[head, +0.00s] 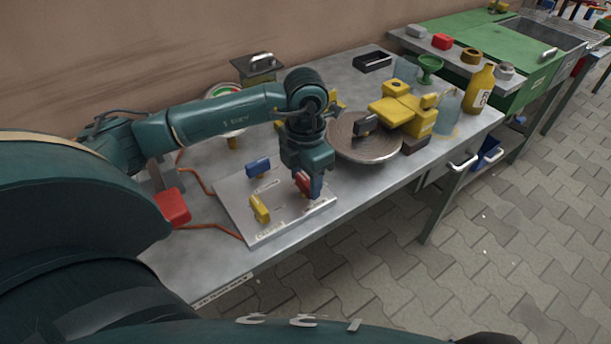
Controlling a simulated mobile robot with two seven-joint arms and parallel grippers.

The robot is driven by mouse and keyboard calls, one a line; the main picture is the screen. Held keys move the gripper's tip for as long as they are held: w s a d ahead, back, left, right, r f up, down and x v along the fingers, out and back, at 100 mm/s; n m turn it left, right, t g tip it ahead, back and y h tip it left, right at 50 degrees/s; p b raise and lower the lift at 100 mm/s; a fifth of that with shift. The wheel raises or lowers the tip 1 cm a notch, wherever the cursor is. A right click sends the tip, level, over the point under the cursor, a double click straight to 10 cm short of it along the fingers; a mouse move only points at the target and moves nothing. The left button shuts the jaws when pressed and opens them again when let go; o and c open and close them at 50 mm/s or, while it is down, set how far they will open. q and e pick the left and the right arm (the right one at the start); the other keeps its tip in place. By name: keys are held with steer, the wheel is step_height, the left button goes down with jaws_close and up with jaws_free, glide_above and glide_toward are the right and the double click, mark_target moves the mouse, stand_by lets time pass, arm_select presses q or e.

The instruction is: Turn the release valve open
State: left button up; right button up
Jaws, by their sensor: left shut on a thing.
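A pale valve panel (237,198) lies on the grey workbench. It carries a blue handle (258,166) toward the back, a yellow handle (260,208) at the front left and a red handle (302,182) at the right. Small labels lie by the handles, too small to read, so I cannot tell which one is the release valve. My left gripper (308,187) points down over the right side of the panel and is shut on the red handle. Its fingers partly hide that handle. My right gripper is not in view.
A red block (173,206) with an orange cable lies left of the panel. A round disc (352,148) and yellow parts (408,110) stand to the right. A yellow bottle (478,97) is near the right end. The bench's front strip is clear.

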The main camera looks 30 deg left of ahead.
mark_target(306, 180)
arm_select(q)
steer(key=o, duration=1)
step_height(306, 180, up, 13)
steer(key=shift+r+p, duration=0.1)
steer(key=shift+p, duration=0.2)
